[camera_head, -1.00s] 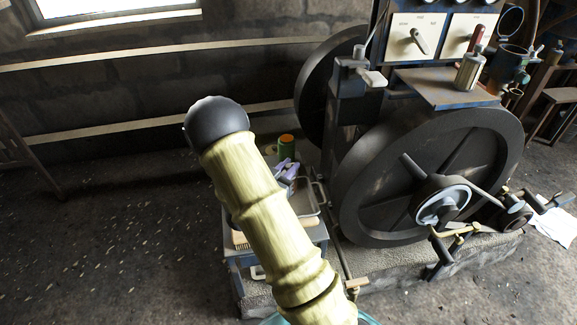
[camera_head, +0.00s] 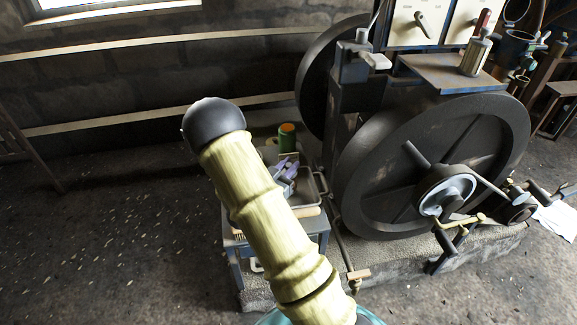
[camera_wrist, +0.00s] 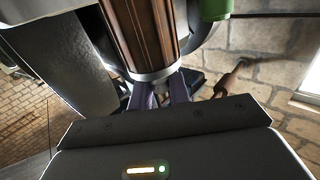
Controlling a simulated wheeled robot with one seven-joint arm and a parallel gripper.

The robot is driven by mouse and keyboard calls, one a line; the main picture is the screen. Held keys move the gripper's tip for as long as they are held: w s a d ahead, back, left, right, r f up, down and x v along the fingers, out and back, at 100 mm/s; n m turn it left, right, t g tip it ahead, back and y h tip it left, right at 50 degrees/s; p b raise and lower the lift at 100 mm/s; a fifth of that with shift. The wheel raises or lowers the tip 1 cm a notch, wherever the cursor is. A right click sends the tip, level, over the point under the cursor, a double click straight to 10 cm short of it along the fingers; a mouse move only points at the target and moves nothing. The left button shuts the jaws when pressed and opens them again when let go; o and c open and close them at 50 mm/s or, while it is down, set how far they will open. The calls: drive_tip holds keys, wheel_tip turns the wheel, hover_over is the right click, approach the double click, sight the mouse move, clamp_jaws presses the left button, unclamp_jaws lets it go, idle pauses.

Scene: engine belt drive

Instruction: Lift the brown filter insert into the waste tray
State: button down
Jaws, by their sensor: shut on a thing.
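The brown filter insert (camera_wrist: 138,32) is a ribbed brown cylinder with a pale metal end, large at the top of the wrist view. My gripper (camera_wrist: 163,92) has purple fingers shut on it at its metal end. In the head view the purple fingers of my gripper (camera_head: 287,172) show over a small side table, partly behind my arm. The insert cannot be made out there. A shallow grey tray (camera_head: 321,186) with a raised rim, likely the waste tray, sits on that table beside and under the gripper. Its left part is hidden by my arm.
A green can with an orange top (camera_head: 287,139) stands at the back of the side table. The engine's large dark flywheel (camera_head: 400,205) rises close to the right of the table. The floor (camera_head: 110,240) at the left is open.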

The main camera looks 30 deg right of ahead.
drive_tip(key=shift+s+d+f, duration=0.1)
drive_tip(key=shift+s+f, duration=0.2)
drive_tip(key=shift+f, duration=0.4)
drive_tip(key=c, duration=1.2)
unclamp_jaws()
drive_tip(key=shift+c, duration=0.2)
drive_tip(key=shift+d, duration=0.1)
drive_tip(key=r+p, duration=0.2)
drive_tip(key=r, duration=0.1)
drive_tip(key=r+p, duration=0.2)
drive_tip(key=r, duration=0.1)
drive_tip(key=r+p, duration=0.3)
drive_tip(key=shift+w+r, duration=0.1)
drive_tip(key=shift+w, duration=0.15)
wheel_tip(320, 180, up, 5)
drive_tip(key=p, duration=0.4)
drive_tip(key=shift+r, duration=0.1)
drive_tip(key=shift+w+a, duration=0.1)
drive_tip(key=shift+a, duration=0.1)
